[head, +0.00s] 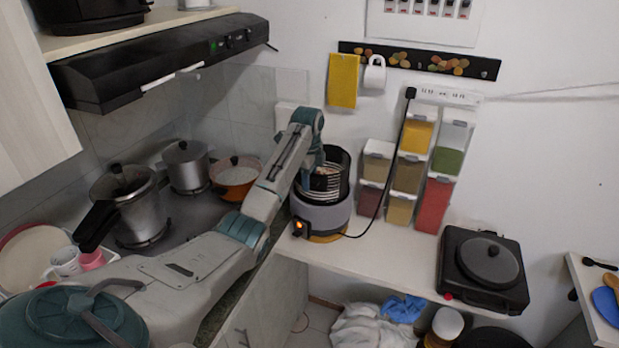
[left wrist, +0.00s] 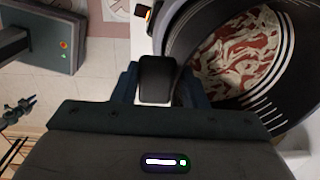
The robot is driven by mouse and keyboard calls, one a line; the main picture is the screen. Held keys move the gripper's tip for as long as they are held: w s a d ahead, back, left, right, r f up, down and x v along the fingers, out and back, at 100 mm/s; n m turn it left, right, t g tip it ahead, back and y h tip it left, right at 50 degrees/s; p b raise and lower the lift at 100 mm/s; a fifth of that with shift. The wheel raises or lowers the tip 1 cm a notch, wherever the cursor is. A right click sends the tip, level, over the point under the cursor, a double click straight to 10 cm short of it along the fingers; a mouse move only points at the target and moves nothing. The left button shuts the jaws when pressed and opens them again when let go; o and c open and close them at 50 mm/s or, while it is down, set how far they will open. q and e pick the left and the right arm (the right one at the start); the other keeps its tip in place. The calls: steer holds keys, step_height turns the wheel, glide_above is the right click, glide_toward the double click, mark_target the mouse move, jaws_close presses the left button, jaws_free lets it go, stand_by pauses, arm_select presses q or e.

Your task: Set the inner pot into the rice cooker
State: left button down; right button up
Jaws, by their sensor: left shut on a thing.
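The rice cooker (head: 322,214) is a grey, round body with an orange light, standing on the white counter by the wall. The black inner pot (head: 341,185) is at the cooker's top, its rim above the body; how deep it sits is hidden. In the left wrist view the pot's inside (left wrist: 290,60) shows white marks and red-and-white contents. My left gripper (head: 318,172) is at the pot's near left side, shut on a black block-like part (left wrist: 157,80) beside the pot's wall, seemingly its handle. My left arm hides part of the pot and cooker. My right gripper does not show.
Spice dispensers (head: 405,175) stand close on the right, with a black cord (head: 385,180) running down between them and the cooker. A black appliance (head: 482,268) is farther right; bare counter (head: 385,255) lies between. An orange pan (head: 235,175) and metal pots (head: 128,200) are on the left.

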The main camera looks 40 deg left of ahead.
mark_target(310, 195)
arm_select(q)
steer(key=shift+w+f, duration=0.1)
steer(key=shift+f, duration=0.45)
steer(key=shift+f+b, duration=0.3)
steer(key=shift+f, duration=1.25)
steer(key=shift+f+b, duration=0.6)
steer(key=shift+f, duration=0.6)
steer(key=shift+f+b, duration=0.4)
steer(key=shift+f, duration=0.85)
stand_by(0.4)
